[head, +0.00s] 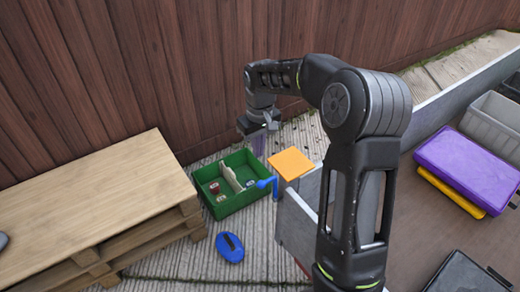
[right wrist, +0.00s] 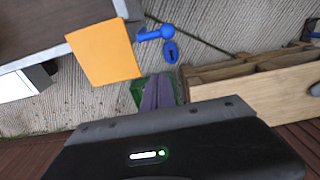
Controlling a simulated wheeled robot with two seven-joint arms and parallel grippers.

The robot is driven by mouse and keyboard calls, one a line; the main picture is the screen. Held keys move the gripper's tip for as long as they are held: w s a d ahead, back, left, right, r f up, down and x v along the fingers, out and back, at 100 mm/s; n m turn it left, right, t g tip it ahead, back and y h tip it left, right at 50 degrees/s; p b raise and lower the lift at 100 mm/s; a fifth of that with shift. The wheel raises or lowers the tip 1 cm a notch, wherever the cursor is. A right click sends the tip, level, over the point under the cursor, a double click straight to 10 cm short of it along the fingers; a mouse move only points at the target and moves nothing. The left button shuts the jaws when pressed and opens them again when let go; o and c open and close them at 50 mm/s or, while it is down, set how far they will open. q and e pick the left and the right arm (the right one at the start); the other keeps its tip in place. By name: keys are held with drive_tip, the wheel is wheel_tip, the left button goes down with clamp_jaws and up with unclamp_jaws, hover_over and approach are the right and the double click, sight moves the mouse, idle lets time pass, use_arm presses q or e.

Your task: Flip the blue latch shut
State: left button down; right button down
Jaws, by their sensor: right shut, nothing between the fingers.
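The blue latch (head: 273,185) is a small lever with a rounded knob, next to the orange square panel (head: 291,163) at the end of a grey wall. In the right wrist view the latch (right wrist: 152,34) sticks out sideways beside the panel (right wrist: 104,53), its knob away from it. My right gripper (head: 263,142) is above and behind the latch, near the far side of the green tray, apart from the latch. Its purple fingers (right wrist: 158,92) are together and empty, over the green tray in the wrist view. My left gripper is out of view.
A green divided tray (head: 224,204) with small items sits on the ground left of the latch. A blue oval object (head: 230,247) lies in front of it. A wooden pallet (head: 90,205) stands left, a wooden fence behind. Purple (head: 470,168) and grey boxes are at right.

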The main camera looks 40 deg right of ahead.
drive_tip(key=s+f+p, duration=0.2)
drive_tip(key=s+f, duration=0.1)
drive_tip(key=f, duration=0.3)
drive_tip(key=shift+s+f, duration=0.2)
drive_tip(key=shift+f, duration=0.2)
